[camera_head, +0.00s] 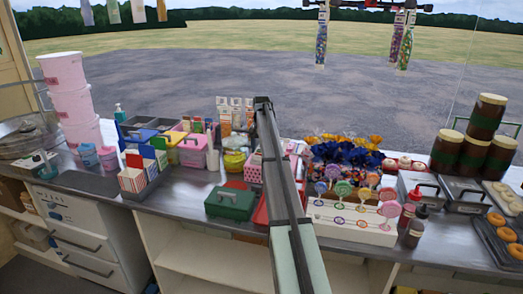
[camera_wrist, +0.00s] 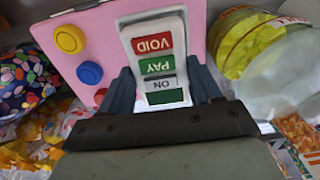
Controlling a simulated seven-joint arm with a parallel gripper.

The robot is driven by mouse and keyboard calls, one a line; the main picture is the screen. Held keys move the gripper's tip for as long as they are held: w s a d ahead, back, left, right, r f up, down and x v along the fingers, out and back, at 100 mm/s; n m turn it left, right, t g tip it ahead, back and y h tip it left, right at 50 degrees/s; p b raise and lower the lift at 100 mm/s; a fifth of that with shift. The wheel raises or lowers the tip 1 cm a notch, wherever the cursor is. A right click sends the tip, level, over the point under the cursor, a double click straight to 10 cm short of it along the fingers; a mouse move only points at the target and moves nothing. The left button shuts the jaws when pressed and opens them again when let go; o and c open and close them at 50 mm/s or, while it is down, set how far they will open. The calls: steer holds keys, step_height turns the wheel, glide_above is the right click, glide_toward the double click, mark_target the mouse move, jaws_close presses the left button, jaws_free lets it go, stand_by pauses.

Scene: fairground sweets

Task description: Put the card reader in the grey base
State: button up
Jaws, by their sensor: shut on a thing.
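The card reader (camera_wrist: 157,44) is a small white block with red VOID, green PAY and dark green keys, and it shows in the wrist view. My gripper (camera_wrist: 162,76) has its dark fingers on either side of the card reader and is shut on it. The reader's far end points away from my gripper, and its lower end is hidden between the fingers. In the head view my arm covers the gripper and the reader. I cannot make out the grey base for certain in either view.
A pink panel (camera_wrist: 112,38) with coloured round knobs is close behind the reader. A clear container with yellow contents (camera_wrist: 250,45) is at right. On the counter are a green box (camera_head: 230,203), a white lollipop stand (camera_head: 350,222) and a pink container stack (camera_head: 70,100).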

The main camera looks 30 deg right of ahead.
steer(key=shift+f, duration=0.25)
steer(key=shift+f, duration=0.1)
steer(key=o, duration=1.2)
step_height(320, 180, up, 12)
steer(key=shift+r, duration=0.15)
